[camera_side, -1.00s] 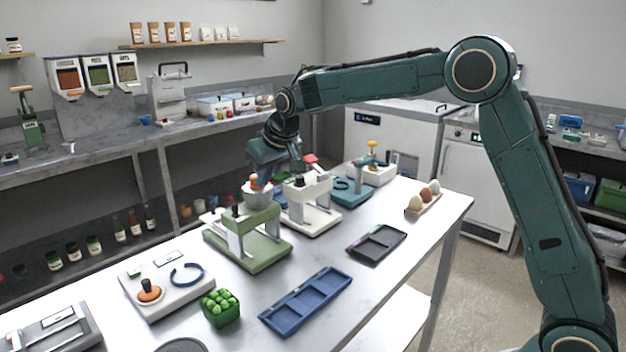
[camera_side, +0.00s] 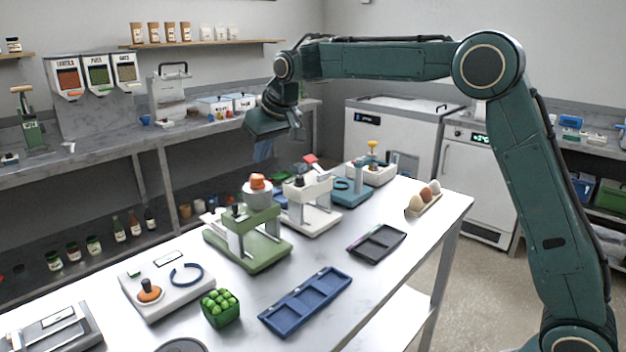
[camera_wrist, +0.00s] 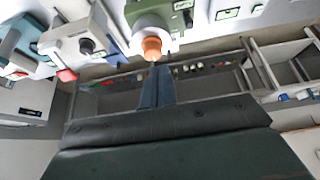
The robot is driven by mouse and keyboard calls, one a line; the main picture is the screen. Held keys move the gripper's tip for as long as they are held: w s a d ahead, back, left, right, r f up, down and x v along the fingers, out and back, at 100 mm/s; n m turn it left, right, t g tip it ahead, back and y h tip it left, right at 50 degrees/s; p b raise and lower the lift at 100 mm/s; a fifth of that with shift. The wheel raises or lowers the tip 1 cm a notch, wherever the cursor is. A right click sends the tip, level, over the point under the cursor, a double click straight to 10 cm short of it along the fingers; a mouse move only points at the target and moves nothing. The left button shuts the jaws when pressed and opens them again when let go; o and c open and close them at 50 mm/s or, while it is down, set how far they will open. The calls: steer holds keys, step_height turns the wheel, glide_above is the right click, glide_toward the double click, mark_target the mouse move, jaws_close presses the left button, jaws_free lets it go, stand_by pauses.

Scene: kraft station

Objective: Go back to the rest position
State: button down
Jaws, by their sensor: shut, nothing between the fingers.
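My gripper (camera_side: 263,151) hangs in the air above the steel table's back edge, pointing down, with its blue fingers together and nothing between them. In the wrist view its fingers (camera_wrist: 156,88) show in the middle, shut. An orange piece (camera_side: 258,181) sits in or on the bowl. The gripper is clear of both. The orange piece also shows in the wrist view (camera_wrist: 152,48), just beyond the fingertips in the picture.
The back counter (camera_side: 100,152) stands behind. The air around my gripper is free.

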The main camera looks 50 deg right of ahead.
steer(key=s+d+r, duration=0.1)
steer(key=s+r, duration=0.1)
steer(key=s, duration=0.9)
steer(key=s+d+r, duration=0.1)
steer(key=s+r, duration=0.2)
steer(key=s, duration=0.8)
steer(key=s+f, duration=0.4)
steer(key=s, duration=0.6)
steer(key=s+f, duration=0.4)
steer(key=s, duration=0.5)
steer(key=shift+s+d+f, duration=0.3)
steer(key=shift+s+d, duration=0.05)
steer(key=shift+d, duration=0.1)
